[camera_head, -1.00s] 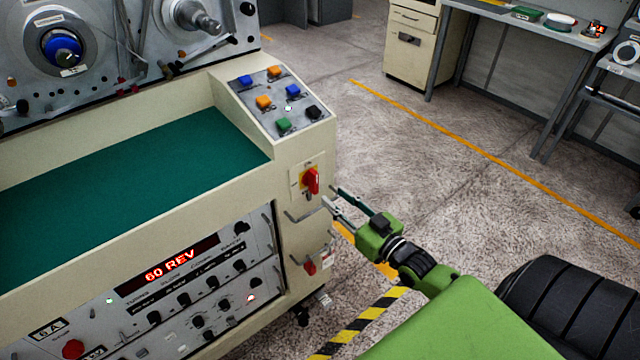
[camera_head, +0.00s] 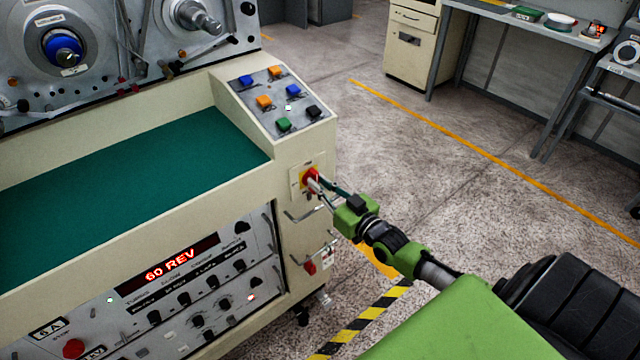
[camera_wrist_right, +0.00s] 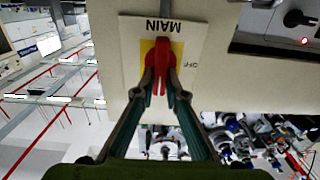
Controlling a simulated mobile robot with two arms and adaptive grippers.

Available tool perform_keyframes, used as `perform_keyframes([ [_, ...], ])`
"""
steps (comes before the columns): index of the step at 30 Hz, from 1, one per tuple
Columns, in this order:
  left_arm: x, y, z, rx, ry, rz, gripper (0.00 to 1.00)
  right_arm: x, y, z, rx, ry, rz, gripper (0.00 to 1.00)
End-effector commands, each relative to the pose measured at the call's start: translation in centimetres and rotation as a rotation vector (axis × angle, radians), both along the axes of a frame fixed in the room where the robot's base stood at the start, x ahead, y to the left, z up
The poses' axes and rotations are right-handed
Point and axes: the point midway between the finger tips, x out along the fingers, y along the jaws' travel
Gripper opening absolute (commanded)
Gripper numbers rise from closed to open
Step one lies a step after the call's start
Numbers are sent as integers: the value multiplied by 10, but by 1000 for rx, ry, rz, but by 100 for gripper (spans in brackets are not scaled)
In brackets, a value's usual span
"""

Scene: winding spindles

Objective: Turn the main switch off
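The main switch is a red handle (camera_head: 311,176) on a yellow plate, on the end face of the cream machine cabinet. In the right wrist view the red handle (camera_wrist_right: 157,70) stands in line with the upside-down word MAIN, and OFF is printed to its right. My right gripper (camera_head: 316,185) is at the switch. In the right wrist view its two fingertips (camera_wrist_right: 159,86) close in on both sides of the handle and appear to touch it. The fingers partly hide the handle in the head view. My left gripper is not in view.
A metal bar handle (camera_head: 304,214) sits just below the switch. A smaller red switch (camera_head: 309,267) is lower on the same face. The sloped button panel (camera_head: 281,100) is above. The floor to the right is open up to the workbench (camera_head: 540,30).

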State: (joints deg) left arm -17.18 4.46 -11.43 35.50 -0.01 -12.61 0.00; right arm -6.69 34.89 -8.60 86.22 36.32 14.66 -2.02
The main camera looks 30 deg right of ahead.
Motion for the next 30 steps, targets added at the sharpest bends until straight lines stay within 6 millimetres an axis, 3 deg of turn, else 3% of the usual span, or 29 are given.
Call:
perform_keyframes([
  [14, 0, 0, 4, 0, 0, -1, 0, 0, 1, 1, -50, -5, 0, 0],
  [30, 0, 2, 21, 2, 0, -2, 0, -1, 5, 0, -476, -37, -2, 0],
])
